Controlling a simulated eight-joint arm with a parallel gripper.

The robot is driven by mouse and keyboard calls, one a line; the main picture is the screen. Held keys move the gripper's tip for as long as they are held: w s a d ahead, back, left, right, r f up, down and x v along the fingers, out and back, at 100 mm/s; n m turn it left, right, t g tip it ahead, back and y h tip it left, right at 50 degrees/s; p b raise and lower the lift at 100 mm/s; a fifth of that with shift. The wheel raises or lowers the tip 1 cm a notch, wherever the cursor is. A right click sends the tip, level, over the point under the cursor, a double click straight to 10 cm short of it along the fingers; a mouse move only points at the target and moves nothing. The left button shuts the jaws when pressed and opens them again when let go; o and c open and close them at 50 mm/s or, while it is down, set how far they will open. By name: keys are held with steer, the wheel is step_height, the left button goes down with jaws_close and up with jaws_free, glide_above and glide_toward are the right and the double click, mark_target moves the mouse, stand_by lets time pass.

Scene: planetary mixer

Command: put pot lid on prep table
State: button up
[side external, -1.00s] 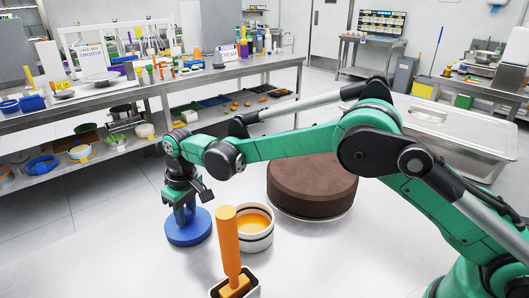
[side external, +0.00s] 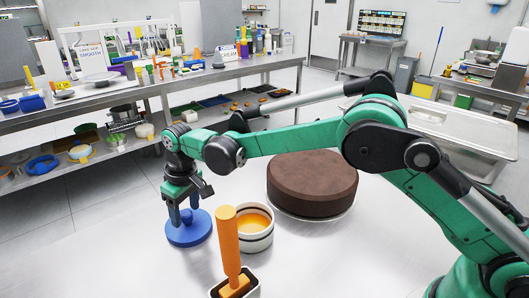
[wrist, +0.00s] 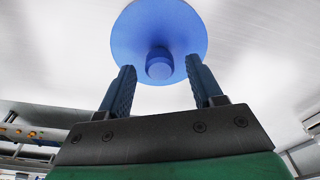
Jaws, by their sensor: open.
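The pot lid is a flat blue disc (side external: 188,234) with a blue knob, lying on the steel prep table (side external: 120,262) in the side view. It also shows in the wrist view (wrist: 160,25), with its knob (wrist: 159,64) facing my gripper. My gripper (side external: 188,205) points down over the lid in the side view. In the wrist view my gripper (wrist: 161,78) has its two fingers spread apart, one on each side of the knob, with a gap on both sides. Nothing is held.
A white pot of orange liquid (side external: 253,234) stands just right of the lid. An orange-handled tool (side external: 229,245) stands in a small container in front. A large brown cake (side external: 312,182) sits behind. The table left of the lid is clear.

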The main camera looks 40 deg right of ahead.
mark_target(195, 225)
step_height(195, 225, up, 11)
steer(key=s, duration=0.1)
steer(key=s+d+r+m+t, duration=0.25)
steer(key=s+d+r, duration=0.25)
steer(key=s+d, duration=0.3)
steer(key=s+d+f+m+t, duration=0.2)
steer(key=s+d+f, duration=0.3)
steer(key=s+d, duration=0.3)
steer(key=shift+s+f+t+h, duration=0.3)
steer(key=shift+s+t, duration=0.45)
steer(key=shift+s, duration=0.35)
